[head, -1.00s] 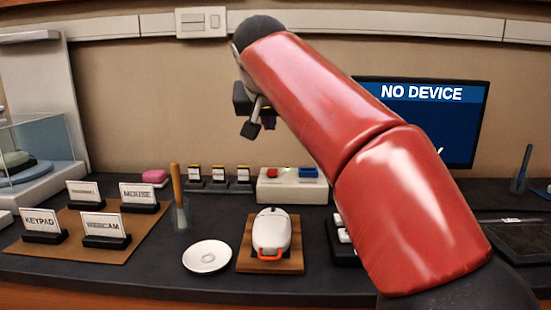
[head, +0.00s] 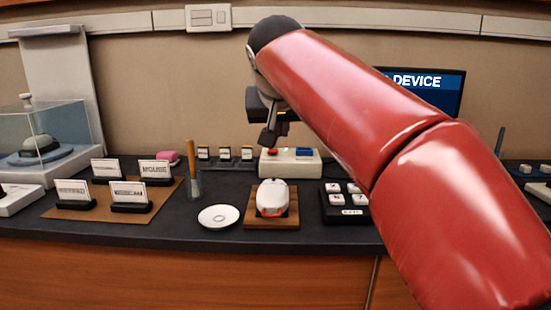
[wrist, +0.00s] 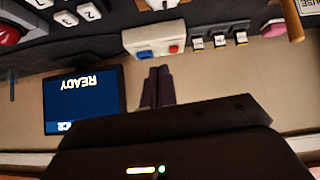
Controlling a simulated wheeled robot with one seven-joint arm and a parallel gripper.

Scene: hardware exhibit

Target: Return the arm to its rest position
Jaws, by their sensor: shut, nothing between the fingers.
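My red arm reaches up and left across the right half of the head view. My gripper (head: 270,138) hangs at its far end, above the counter and in front of the back wall. In the wrist view the two dark fingers (wrist: 157,88) lie together, shut, with nothing between them. The gripper is apart from everything on the counter. In the head view it overlaps the area just above a white box (head: 305,165) with a red and a blue button.
A white mouse (head: 272,194) on a wooden board, a white saucer (head: 219,217) and a keypad (head: 345,215) stand on the dark counter. Name cards (head: 157,170) and a glass case (head: 40,140) are at left. A screen (head: 440,92) stands behind my arm.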

